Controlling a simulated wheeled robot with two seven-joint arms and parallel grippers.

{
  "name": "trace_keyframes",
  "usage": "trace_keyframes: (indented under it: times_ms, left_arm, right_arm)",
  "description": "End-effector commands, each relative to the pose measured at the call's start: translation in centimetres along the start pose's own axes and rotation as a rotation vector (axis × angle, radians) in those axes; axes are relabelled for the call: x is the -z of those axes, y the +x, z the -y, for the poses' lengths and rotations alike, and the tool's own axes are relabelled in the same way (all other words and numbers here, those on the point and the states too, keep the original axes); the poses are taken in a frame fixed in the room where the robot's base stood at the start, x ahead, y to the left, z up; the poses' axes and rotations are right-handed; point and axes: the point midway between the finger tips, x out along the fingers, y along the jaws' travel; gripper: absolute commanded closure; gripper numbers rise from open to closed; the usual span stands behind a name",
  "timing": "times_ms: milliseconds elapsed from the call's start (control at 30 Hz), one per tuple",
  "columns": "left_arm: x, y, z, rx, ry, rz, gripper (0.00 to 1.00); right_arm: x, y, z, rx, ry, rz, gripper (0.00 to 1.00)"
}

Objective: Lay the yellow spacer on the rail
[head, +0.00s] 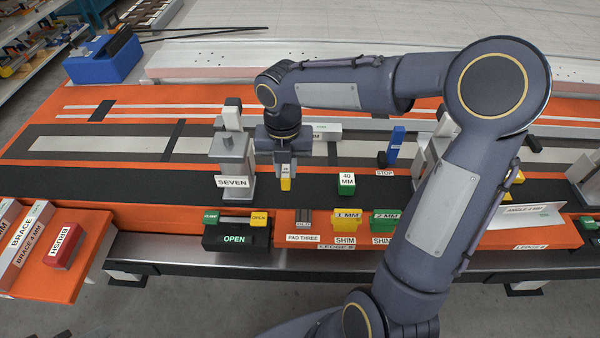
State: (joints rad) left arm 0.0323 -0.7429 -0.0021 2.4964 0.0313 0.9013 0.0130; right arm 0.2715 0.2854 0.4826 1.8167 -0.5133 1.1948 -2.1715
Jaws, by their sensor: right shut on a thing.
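My right gripper (285,164) points straight down over the middle of the jig and is shut on the yellow spacer (286,184). The spacer is a small upright yellow block with a white label, too small to read. It hangs over the long dark strip (130,183), just right of the post marked SEVEN. I cannot tell whether its lower end touches the strip. No part is labelled as the rail; long dark and pale strips run across the orange bed. My left gripper is not in view.
The SEVEN post (236,165) stands close left of the gripper. A green 40 MM block (347,185) stands to the right, with a blue STOP piece (396,145) beyond. Along the front ledge are an OPEN box (236,238) and yellow (346,220) and green (385,221) shims.

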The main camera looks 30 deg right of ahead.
Motion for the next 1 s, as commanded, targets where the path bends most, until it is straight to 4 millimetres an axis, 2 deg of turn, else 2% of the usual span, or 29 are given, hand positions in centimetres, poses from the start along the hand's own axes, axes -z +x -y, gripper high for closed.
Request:
trace_keyframes:
  times_ms: [100,200,333,567,800,1000]
  left_arm:
    - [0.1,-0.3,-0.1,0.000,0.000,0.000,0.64]
    - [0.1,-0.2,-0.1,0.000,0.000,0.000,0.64]
    - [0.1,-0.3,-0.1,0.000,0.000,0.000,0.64]
    - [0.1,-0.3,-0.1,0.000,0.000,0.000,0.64]
    - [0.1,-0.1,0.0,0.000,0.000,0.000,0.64]
    - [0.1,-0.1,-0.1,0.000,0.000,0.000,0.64]
  right_arm:
    - [-2.6,1.6,1.4,0.002,0.005,-0.005,1.00]
    - [-3.9,3.7,2.0,0.001,0.002,-0.005,1.00]
    - [-5.2,5.3,2.6,0.000,0.001,-0.002,1.00]
    - [-6.1,6.5,3.0,0.000,0.001,-0.001,1.00]
    - [-6.5,9.8,3.2,0.001,0.000,-0.002,1.00]
    - [-6.5,10.0,3.2,0.000,0.001,0.001,1.00]
